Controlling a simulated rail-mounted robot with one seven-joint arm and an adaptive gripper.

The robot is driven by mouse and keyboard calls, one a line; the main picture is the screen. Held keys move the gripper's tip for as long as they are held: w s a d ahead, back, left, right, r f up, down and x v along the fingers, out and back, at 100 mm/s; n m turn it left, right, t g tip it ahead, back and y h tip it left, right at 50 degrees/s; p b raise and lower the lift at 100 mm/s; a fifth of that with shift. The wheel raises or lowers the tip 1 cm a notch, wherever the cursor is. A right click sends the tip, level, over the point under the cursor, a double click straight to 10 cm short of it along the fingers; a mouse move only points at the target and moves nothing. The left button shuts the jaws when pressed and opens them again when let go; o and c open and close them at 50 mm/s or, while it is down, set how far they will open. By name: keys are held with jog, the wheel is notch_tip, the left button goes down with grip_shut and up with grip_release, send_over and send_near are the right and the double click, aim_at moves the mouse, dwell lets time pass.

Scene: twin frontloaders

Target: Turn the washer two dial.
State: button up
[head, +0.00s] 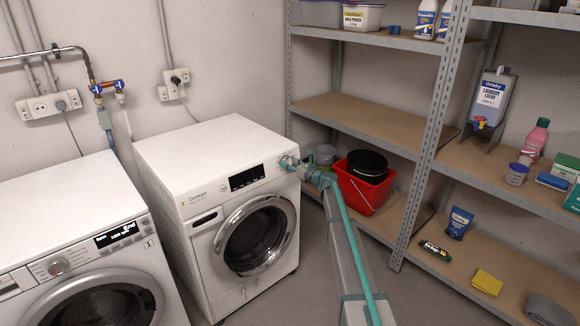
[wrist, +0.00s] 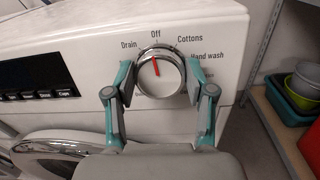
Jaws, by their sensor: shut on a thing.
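The right-hand washer (head: 195,170) is white with a black display and a round door. Its dial (wrist: 152,88) is a silver knob on the panel's right end, with a red pointer line. The pointer stands nearly upright, close to the Off mark. The labels Drain, Off, Cottons and Hand wash show around it; some lower labels are hidden. My gripper (wrist: 160,80) is shut on the dial, one teal fingertip on each side. In the head view my gripper (head: 290,163) covers most of the dial.
The left-hand washer (head: 60,210) stands beside it, with its own dial (head: 58,267). A red bucket (head: 362,193) with a black pot sits on the low shelf just right of my arm. A metal shelf rack (head: 435,130) limits room on the right. Open floor lies in front.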

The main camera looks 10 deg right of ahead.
jog(key=n+b, duration=0.3)
jog(key=n, duration=0.1)
jog(key=shift+f+g+y, duration=0.1)
jog(key=shift+g+y, duration=0.2)
jog(key=shift+g, duration=0.1)
jog(key=shift+n+g+b, duration=0.3)
jog(key=shift+n+b, duration=0.3)
jog(key=shift+n, duration=0.6)
jog(key=o, duration=1.2)
jog(key=shift+s, duration=0.1)
jog(key=v, duration=1.2)
jog(key=shift+n, duration=0.3)
